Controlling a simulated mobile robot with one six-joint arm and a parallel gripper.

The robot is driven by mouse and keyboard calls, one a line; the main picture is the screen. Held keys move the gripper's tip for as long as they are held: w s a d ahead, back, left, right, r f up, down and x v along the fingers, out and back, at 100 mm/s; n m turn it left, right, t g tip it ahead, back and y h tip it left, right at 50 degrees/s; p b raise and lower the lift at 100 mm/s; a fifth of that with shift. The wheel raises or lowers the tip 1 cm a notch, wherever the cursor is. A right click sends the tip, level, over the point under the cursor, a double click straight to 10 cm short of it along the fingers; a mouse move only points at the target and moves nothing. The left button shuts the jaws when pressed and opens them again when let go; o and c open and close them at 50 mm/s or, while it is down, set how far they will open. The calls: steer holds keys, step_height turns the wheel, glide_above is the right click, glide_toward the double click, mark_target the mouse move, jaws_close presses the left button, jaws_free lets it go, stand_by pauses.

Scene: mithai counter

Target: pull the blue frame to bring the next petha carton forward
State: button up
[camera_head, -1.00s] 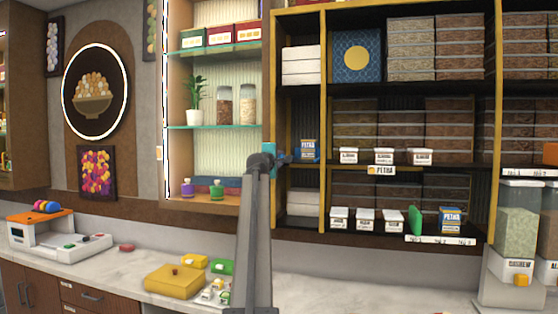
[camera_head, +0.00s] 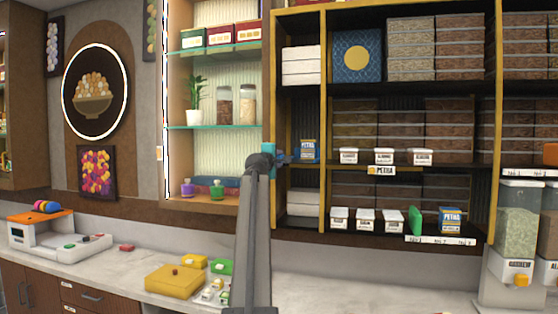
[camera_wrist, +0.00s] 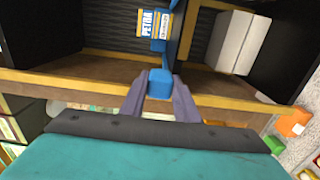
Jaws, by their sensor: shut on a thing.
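My gripper (camera_wrist: 160,98) is shut on the blue frame's front block (camera_wrist: 160,82), which sits between the two fingertips at the wooden shelf edge in the wrist view. More of the blue frame (camera_wrist: 159,46) shows farther in, beside a blue-and-white petha carton (camera_wrist: 147,24). In the head view, my gripper (camera_head: 281,159) reaches the shelf from the left, and the blue frame (camera_head: 294,154) shows just left of the petha carton (camera_head: 309,151). The carton stands upright on the middle shelf. My fingers and arm hide part of the frame.
A wooden upright (camera_head: 323,110) stands just right of the carton. White boxes (camera_wrist: 234,42) lie in the neighbouring bay. Small white tubs (camera_head: 384,156) line the middle shelf. Another petha carton (camera_head: 451,219) stands on the lower shelf near a green panel (camera_head: 416,220).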

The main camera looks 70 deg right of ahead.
steer(key=a+p, duration=0.1)
steer(key=a, duration=1.1)
steer(key=shift+s+a+p, duration=0.3)
steer(key=shift+s+a, duration=0.05)
stand_by(3.3)
steer(key=o, duration=2)
steer(key=shift+d, duration=0.1)
steer(key=a+p, duration=0.1)
steer(key=a, duration=0.7)
steer(key=shift+s, duration=0.2)
